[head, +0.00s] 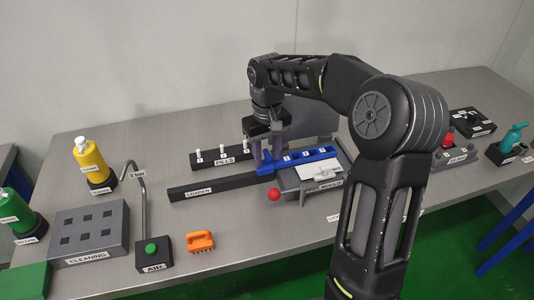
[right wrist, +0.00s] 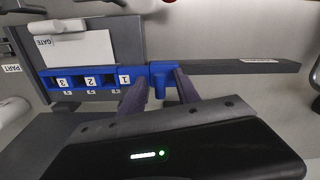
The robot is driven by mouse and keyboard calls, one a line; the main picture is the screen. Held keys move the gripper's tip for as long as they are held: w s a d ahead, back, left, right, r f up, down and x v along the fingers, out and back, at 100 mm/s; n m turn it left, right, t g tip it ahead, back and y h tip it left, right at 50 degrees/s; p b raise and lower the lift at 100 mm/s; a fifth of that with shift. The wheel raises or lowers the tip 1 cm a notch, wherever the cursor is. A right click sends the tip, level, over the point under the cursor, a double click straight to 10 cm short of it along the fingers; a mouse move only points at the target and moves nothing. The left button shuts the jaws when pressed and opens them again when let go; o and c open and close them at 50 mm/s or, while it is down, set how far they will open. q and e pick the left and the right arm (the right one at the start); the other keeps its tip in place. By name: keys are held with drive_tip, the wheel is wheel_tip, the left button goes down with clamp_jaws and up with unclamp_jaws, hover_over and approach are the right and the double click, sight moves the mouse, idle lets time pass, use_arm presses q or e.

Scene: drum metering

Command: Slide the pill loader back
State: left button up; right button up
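The pill loader (head: 317,151) is a blue bar with numbered pockets 1, 2 and 3, and it lies across the back of the grey mould block (head: 302,184). The loader (right wrist: 55,69) also shows in the right wrist view, with a blue handle (right wrist: 159,82) at its end by the black rail. The black LOADER rail (head: 222,186) runs left from it, bare. My right gripper (head: 266,163) is down at the handle, its fingers on either side and closed up against it. Whether the pockets hold pills cannot be told. My left gripper is out of view.
A PILLS rack (head: 221,158) with white pegs stands behind the rail. A red ball knob (head: 274,194) is at the mould's front left. An orange brush (head: 201,241), an AIR button box (head: 152,252) and a CLEANING block (head: 90,233) stand front left.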

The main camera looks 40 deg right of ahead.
clamp_jaws()
idle(1.4)
